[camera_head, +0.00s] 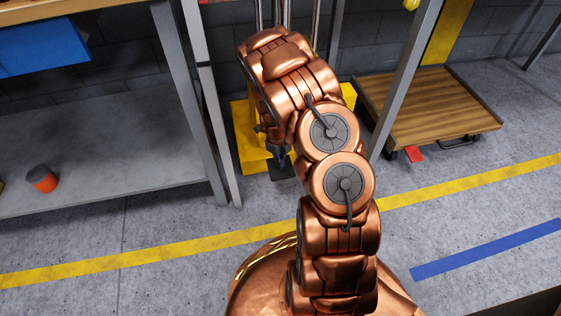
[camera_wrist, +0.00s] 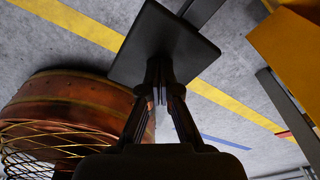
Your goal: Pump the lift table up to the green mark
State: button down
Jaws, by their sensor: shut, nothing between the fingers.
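My gripper (camera_head: 280,157) points down in front of a yellow base (camera_head: 246,140) with bright upright rods, which appears to be the lift table; my arm hides much of it. A flat black pedal-like plate (camera_head: 284,170) lies low in front of the base, just below my gripper. In the wrist view the plate (camera_wrist: 165,45) is a dark tilted rectangle on a bar, and my gripper's fingers (camera_wrist: 160,92) are shut and empty over its near edge. I cannot tell whether they touch it. Part of the yellow body (camera_wrist: 290,50) shows at right. No green mark is visible.
A grey shelf (camera_head: 110,140) with an orange-and-black object (camera_head: 42,179) and a blue bin (camera_head: 35,45) stands left. A wooden-topped cart (camera_head: 430,110) with a red tab (camera_head: 415,154) stands right. Grey posts flank the yellow base. Floor in front is clear, with a yellow line (camera_head: 470,181).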

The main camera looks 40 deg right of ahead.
aim_at(273, 162)
notch_tip(273, 162, down, 2)
jog(key=shift+f, duration=0.15)
jog(key=shift+w+a+r+b, duration=0.15)
jog(key=shift+w+b, duration=0.25)
jog(key=shift+w, duration=0.2)
jog(key=shift+w+a+r+b, duration=0.15)
jog(key=shift+w+b, duration=0.25)
jog(key=shift+w, duration=0.2)
jog(key=shift+w+r, duration=0.2)
jog(key=shift+w, duration=0.05)
jog(key=shift+a+r, duration=0.1)
jog(key=shift+r, duration=0.1)
notch_tip(273, 162, up, 12)
jog(key=w, duration=0.1)
